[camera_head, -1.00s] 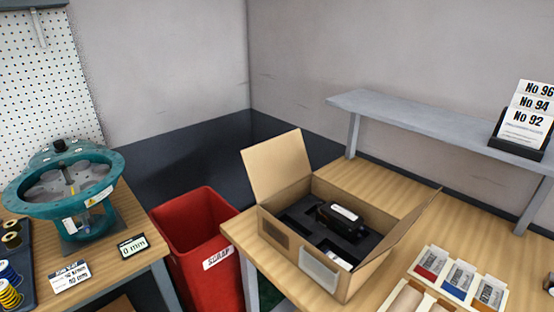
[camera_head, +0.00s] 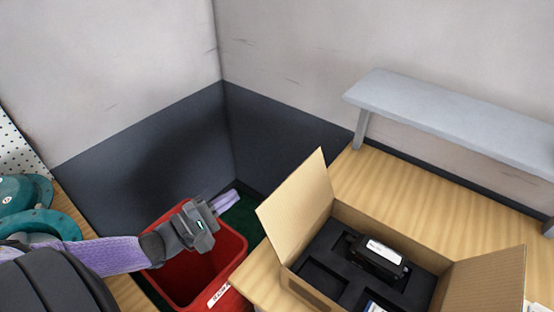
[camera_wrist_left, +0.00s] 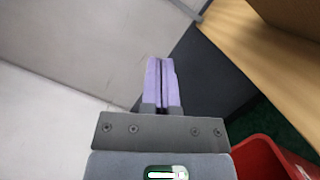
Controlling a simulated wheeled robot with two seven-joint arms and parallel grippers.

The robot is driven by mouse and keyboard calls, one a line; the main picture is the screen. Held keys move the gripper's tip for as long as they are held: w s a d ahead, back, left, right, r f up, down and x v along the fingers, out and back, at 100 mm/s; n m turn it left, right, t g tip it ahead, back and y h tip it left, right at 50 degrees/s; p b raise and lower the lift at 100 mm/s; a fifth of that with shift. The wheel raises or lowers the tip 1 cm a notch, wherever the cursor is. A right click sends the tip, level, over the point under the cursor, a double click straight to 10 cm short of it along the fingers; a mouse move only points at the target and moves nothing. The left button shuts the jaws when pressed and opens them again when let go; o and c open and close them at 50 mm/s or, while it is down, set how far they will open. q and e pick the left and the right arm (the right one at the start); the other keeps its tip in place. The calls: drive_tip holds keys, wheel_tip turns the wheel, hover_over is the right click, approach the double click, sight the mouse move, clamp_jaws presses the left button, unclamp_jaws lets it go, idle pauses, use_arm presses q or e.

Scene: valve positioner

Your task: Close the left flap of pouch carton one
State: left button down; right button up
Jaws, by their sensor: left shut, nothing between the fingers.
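The open cardboard carton (camera_head: 310,289) stands on the wooden table at the lower right of the head view. Its left flap (camera_head: 297,207) stands up, leaning outward, and its right flap (camera_head: 487,284) is also raised. A black foam insert in it holds a black device (camera_head: 378,257) with a white label. My left gripper (camera_head: 232,197) is shut and empty, above the red bin and to the left of the left flap, apart from it. In the left wrist view its purple fingers (camera_wrist_left: 162,84) are pressed together. My right gripper is not in view.
The red scrap bin (camera_head: 236,247) stands left of the table, below my left gripper. A grey shelf (camera_head: 450,115) runs along the wall behind the carton. A teal valve part (camera_head: 35,222) is at the far left. The wooden tabletop (camera_head: 400,195) behind the carton is clear.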

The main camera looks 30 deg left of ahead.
sight(302, 202)
use_arm(q)
drive_tip(key=w+d+r, duration=0.2)
drive_tip(key=w+d, duration=0.5)
drive_tip(key=w, duration=0.1)
drive_tip(key=shift+w+r, duration=0.2)
drive_tip(key=shift+r, duration=0.1)
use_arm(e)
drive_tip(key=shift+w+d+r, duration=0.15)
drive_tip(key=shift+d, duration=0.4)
